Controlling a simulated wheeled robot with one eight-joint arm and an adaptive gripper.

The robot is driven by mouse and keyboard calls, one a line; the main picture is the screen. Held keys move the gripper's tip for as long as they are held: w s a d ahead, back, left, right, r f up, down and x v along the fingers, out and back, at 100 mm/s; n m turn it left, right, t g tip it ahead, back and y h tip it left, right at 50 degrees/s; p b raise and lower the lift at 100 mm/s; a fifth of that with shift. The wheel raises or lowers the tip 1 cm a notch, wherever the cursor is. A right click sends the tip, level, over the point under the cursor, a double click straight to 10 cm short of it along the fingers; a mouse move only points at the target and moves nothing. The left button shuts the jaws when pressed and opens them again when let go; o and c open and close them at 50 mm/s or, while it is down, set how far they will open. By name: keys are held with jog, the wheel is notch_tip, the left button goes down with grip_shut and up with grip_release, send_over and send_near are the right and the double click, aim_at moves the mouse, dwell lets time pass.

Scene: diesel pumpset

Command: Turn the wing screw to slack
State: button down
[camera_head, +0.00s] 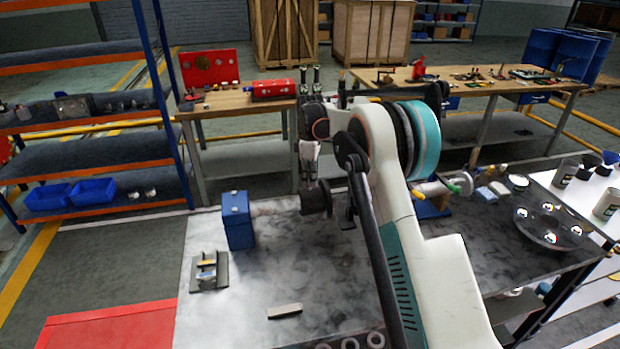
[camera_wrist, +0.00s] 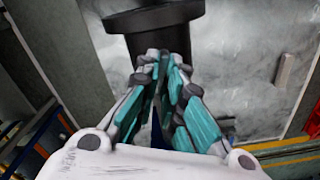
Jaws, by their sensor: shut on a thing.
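My gripper (camera_head: 309,184) points down at a dark round fitting (camera_head: 316,201) on the grey-white bench. In the wrist view my gripper (camera_wrist: 163,62) has its teal-padded fingers drawn together, with the tips at the near side of the dark flanged fitting (camera_wrist: 150,19). The fingers are shut on a small part there, which I take to be the wing screw. The screw itself is hidden between and behind the fingertips, so its angle cannot be seen.
A blue box (camera_head: 238,220) and a small grey stand (camera_head: 209,271) are to the left on the bench. A flat light bar (camera_head: 285,311) lies in front. A metal bowl (camera_head: 549,228) and cups are at the right. The bench between box and bar is clear.

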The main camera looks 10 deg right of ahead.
jog(key=shift+r+n, duration=0.1)
jog(key=shift+n, duration=0.3)
jog(key=c, duration=1.7)
grip_release()
notch_tip(320, 180, up, 12)
jog(key=shift+f, duration=0.1)
